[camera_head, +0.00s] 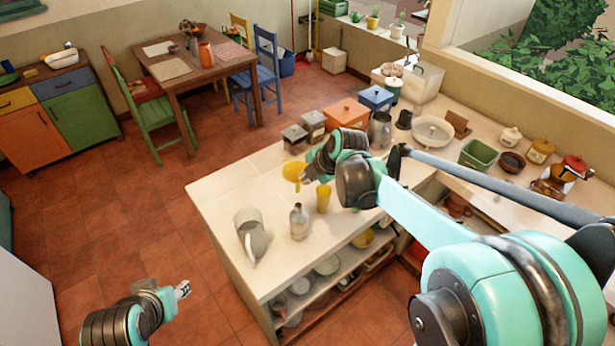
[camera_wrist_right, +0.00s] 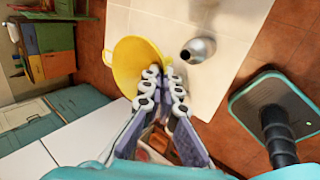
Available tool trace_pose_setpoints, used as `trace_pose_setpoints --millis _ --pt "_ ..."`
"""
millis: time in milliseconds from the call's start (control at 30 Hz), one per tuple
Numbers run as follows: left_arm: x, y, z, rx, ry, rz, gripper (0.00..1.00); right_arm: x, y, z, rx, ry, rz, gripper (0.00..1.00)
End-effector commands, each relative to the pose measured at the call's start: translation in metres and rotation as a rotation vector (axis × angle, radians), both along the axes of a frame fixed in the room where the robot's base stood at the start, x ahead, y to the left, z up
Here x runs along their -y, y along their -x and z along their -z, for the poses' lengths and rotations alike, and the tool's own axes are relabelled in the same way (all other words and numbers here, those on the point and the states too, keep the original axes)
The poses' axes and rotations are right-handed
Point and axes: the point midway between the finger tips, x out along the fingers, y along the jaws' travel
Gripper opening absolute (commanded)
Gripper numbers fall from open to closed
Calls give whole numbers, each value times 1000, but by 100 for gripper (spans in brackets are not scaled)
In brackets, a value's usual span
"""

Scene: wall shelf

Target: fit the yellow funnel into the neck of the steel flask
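The yellow funnel (camera_head: 292,171) is at my right gripper (camera_head: 305,180), above the pale counter in the head view. In the right wrist view the funnel (camera_wrist_right: 135,62) shows its wide bowl, and the fingers of my right gripper (camera_wrist_right: 165,75) are close together on its rim. Its spout is hidden. The steel flask (camera_head: 299,224) stands upright on the counter, apart from the funnel and nearer the head camera. It also shows from above in the wrist view (camera_wrist_right: 200,50). My left gripper (camera_head: 182,290) is low at the left, away from the counter; its opening is unclear.
A yellow cup (camera_head: 323,198) stands close to the right gripper and flask. Canisters (camera_head: 294,138), an orange box (camera_head: 346,113) and a metal jug (camera_head: 379,130) stand farther back.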

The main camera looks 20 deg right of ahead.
Motion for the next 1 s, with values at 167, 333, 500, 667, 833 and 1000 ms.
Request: trace_pose_setpoints --millis 167,333,500,667,833,1000 --pt "0 0 8 0 0 0 40 0 0 10 0 0 0 0" --pt "0 0 19 0 0 0 40 0 0 23 0 0 0 0" --pt "0 0 30 0 0 0 40 0 0 38 0 0 0 0" --pt "0 0 40 0 0 0 40 0 0 51 0 0 0 0" --pt "0 0 47 0 0 0 40 0 0 59 0 0 0 0" --pt "0 0 48 0 0 0 40 0 0 61 0 0 0 0"
